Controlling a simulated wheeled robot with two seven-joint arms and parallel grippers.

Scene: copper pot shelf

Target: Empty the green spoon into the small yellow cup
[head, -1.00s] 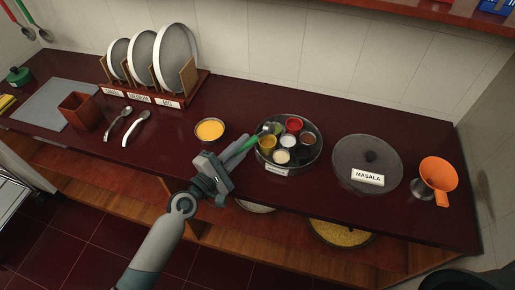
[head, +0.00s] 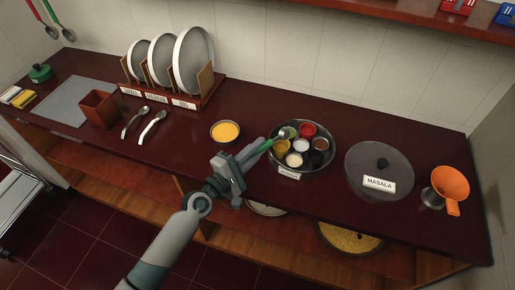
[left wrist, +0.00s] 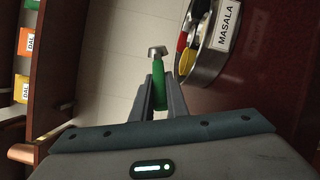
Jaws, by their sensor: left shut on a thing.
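My left gripper (head: 250,156) is shut on the green handle of the spoon (head: 264,147). The spoon's metal bowl (head: 284,134) points away to the right, over the left side of the round steel masala tin (head: 333,158). The small yellow cup (head: 281,147) is inside the tin at its left, just below the spoon's bowl in the head view. In the left wrist view the green handle (left wrist: 158,85) is between the fingers, with the metal bowl (left wrist: 157,50) beyond. I cannot tell what the spoon holds. My right gripper is not in view.
The tin also holds a red cup (head: 308,130) and several others. A bowl of yellow food (head: 225,131) stands left of the tin. A lid (head: 365,180) marked MASALA and an orange funnel (head: 450,184) are to the right. Two spoons (head: 151,127) lie at the left.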

